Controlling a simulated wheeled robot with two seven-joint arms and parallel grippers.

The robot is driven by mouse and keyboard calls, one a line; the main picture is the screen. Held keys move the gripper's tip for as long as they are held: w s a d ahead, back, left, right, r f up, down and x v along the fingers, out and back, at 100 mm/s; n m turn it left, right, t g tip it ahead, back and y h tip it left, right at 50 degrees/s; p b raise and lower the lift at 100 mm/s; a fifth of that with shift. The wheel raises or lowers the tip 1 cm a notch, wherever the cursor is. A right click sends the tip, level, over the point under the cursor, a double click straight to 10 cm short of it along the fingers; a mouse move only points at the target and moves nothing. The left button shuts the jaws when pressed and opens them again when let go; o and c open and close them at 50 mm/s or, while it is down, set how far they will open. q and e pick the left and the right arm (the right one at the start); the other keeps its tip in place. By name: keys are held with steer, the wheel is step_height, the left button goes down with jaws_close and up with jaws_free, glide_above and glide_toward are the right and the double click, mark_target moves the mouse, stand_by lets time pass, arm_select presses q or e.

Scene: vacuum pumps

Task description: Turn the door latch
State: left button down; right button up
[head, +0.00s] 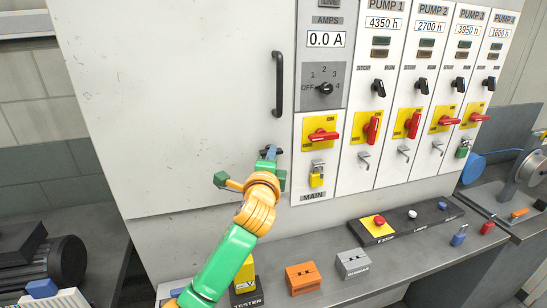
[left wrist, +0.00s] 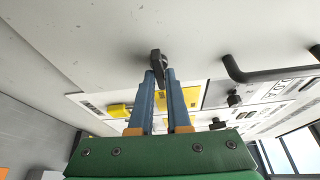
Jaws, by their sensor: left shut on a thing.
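The door latch (left wrist: 157,65) is a small dark handle on the large white cabinet door (head: 170,100), below the black door pull (head: 278,84). My left gripper (head: 270,152) is at the latch, in front of the door. In the left wrist view its two blue fingers (left wrist: 160,95) are shut on the latch, with the latch's tip standing between and above them. In the head view the gripper mostly hides the latch. My right gripper is not in view.
Right of the door are panels with red-handled switches (head: 322,135) and a yellow padlock (head: 317,177). Below is a grey bench (head: 385,275) with a tester (head: 245,285), an orange block (head: 302,278), a grey block (head: 353,263) and a button box (head: 378,230).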

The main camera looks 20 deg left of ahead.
arm_select(q)
steer(key=shift+a+r, duration=0.1)
steer(key=shift+r, duration=0.15)
steer(key=c, duration=1)
jaws_free()
steer(key=shift+a, duration=0.1)
steer(key=shift+o, duration=0.5)
steer(key=shift+w+a+f, duration=0.2)
steer(key=shift+a+f, duration=0.05)
steer(key=shift+a, duration=0.05)
steer(key=s+d+b, duration=0.1)
steer(key=s+b, duration=0.1)
steer(key=s, duration=0.5)
steer(key=shift+d+b, duration=0.2)
steer(key=shift+b, duration=0.2)
